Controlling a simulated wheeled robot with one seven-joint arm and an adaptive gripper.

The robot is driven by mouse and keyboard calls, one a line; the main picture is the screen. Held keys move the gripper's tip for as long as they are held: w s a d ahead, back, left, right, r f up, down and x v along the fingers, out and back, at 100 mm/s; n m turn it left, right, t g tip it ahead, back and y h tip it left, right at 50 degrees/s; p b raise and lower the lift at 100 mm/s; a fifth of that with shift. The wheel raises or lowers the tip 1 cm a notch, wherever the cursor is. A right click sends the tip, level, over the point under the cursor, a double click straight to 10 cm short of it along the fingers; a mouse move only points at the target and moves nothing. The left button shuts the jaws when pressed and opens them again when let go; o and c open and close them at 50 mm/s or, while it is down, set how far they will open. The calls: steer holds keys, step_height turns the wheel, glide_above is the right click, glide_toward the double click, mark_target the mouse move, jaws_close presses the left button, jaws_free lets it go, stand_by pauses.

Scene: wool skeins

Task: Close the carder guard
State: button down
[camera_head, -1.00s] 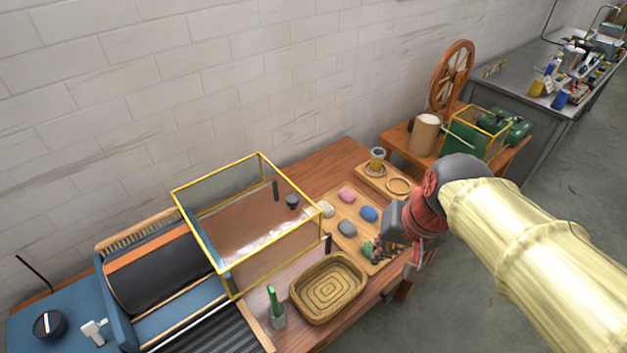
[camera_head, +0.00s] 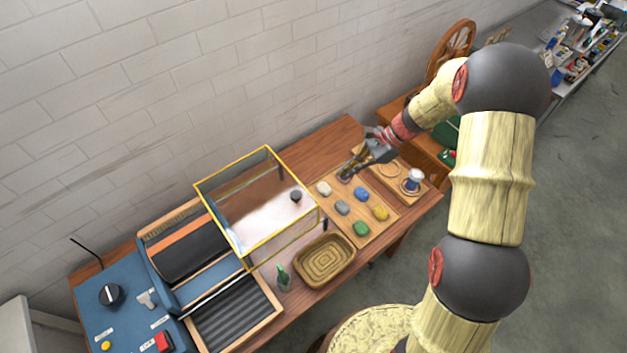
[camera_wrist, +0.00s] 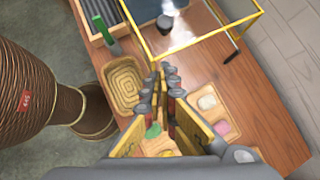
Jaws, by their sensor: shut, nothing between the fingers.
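The carder guard (camera_head: 226,228) is a clear box with a yellow frame. It stands to the right of the carder's dark drum (camera_head: 187,250), which lies uncovered on the blue carder (camera_head: 125,297). A dark knob (camera_head: 295,196) shows at the guard's right side; a dark knob also shows in the wrist view (camera_wrist: 165,22), beside the guard's yellow frame (camera_wrist: 196,38). My gripper (camera_head: 350,172) is shut and empty over the back of the wool board, right of the guard and apart from it. In the wrist view my fingers (camera_wrist: 166,72) point toward the guard.
A wooden board (camera_head: 375,226) with several coloured skeins lies right of the guard. A white cup (camera_head: 412,180) stands at the table's right end. The wall is close behind.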

mark_target(241, 247)
steer(key=shift+m, duration=0.3)
steer(key=shift+a+r+p+x, duration=0.3)
steer(key=shift+p+x, duration=0.15)
steer(key=shift+x, duration=1.8)
steer(key=shift+a+r+p+x, duration=0.3)
steer(key=shift+p+x, duration=0.2)
steer(key=shift+x, duration=1.7)
steer(key=shift+a+r+p+x, duration=0.2)
steer(key=shift+a+p+x, duration=0.2)
steer(key=shift+x, duration=1.85)
steer(key=s+a+b, duration=0.2)
steer(key=s+a, duration=0.3)
steer(key=a, duration=0.2)
steer(key=s+a+b, duration=0.3)
steer(key=s+a, duration=0.2)
steer(key=a, duration=0.3)
steer(key=s+a+b, duration=0.3)
steer(key=s+a, duration=0.2)
steer(key=a, duration=0.2)
steer(key=shift+a+f, duration=0.1)
steer(key=shift+a, duration=0.1)
steer(key=shift+s+a, duration=0.3)
steer(key=shift+a, duration=0.1)
